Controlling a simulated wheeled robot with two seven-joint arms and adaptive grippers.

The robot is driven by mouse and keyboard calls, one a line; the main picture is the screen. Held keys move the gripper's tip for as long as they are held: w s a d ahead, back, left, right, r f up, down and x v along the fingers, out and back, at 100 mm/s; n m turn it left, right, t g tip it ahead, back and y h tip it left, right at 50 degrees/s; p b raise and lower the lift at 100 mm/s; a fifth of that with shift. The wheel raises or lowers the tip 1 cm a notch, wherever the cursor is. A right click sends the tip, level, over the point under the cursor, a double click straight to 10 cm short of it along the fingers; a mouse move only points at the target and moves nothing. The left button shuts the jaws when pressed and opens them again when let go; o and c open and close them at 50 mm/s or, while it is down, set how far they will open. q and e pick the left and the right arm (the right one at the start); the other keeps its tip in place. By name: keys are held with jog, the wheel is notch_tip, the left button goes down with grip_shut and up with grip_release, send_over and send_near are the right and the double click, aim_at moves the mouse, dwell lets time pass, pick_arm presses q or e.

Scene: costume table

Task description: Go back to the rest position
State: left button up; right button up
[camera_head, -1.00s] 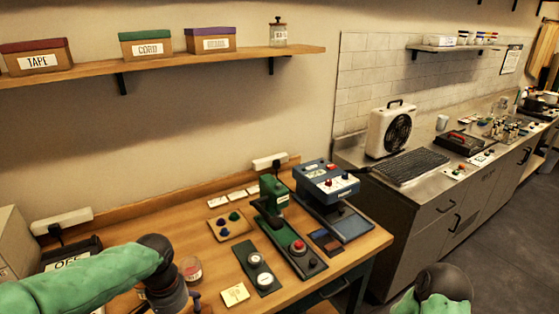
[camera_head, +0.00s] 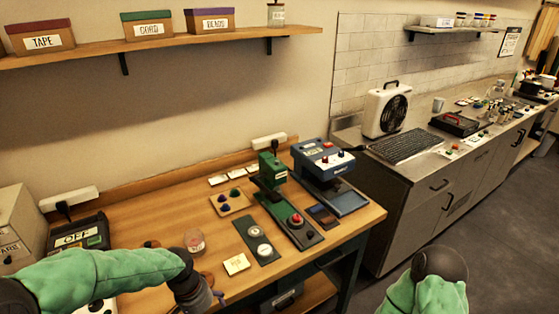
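My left arm, in a green sleeve, comes in from the left over the front of the wooden table (camera_head: 150,215). My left gripper (camera_head: 208,303) is dark and points down at the table's front edge. Its fingertips are cut off or too small to read. My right arm shows at the bottom right, in front of the steel counter and over the floor. Only its green sleeve and dark joint are in view; the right gripper is outside the picture.
On the table stand a green press (camera_head: 272,170), a blue machine (camera_head: 323,160), a dial panel (camera_head: 257,241), a small jar (camera_head: 194,241) and a yellow note (camera_head: 236,264). A black box marked OFF (camera_head: 78,237) is at left. A fan (camera_head: 388,110) stands on the steel counter (camera_head: 420,170).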

pick_arm(q)
jog(key=s+d+f+n, duration=0.1)
jog(key=s+d+f, duration=0.2)
jog(key=f, duration=0.5)
jog(key=s+d+f+n+h, duration=0.1)
jog(key=s+d+f+n, duration=0.1)
jog(key=s+f, duration=0.3)
jog(key=s+d+f+n+h, duration=0.1)
jog(key=s+d+f, duration=0.3)
jog(key=f, duration=0.8)
jog(key=shift+s+d+n+t, duration=0.25)
jog(key=shift+s+n+t, duration=0.05)
jog(key=shift+n, duration=0.1)
